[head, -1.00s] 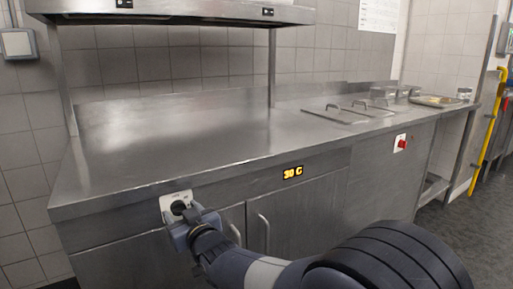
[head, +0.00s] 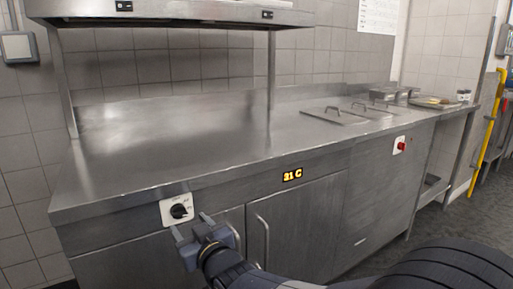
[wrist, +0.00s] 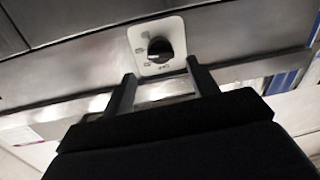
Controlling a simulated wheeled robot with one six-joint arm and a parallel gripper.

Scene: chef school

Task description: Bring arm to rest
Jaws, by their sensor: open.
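My gripper (head: 192,229) is open and empty in the head view, just below and to the right of a black rotary knob (head: 179,211) on a white plate. The plate is set in the front of the steel counter (head: 200,130). In the wrist view my gripper's two fingers (wrist: 160,88) stand apart, with the knob (wrist: 160,49) beyond and above their tips, not between them. A yellow display (head: 292,175) on the counter front reads about 31 C.
Cabinet doors with handles (head: 262,241) lie below the counter front, close to my arm. A red switch (head: 402,146) sits farther right. Lids with handles (head: 345,112) and trays (head: 436,102) are on the counter's right part. The left part of the countertop is bare.

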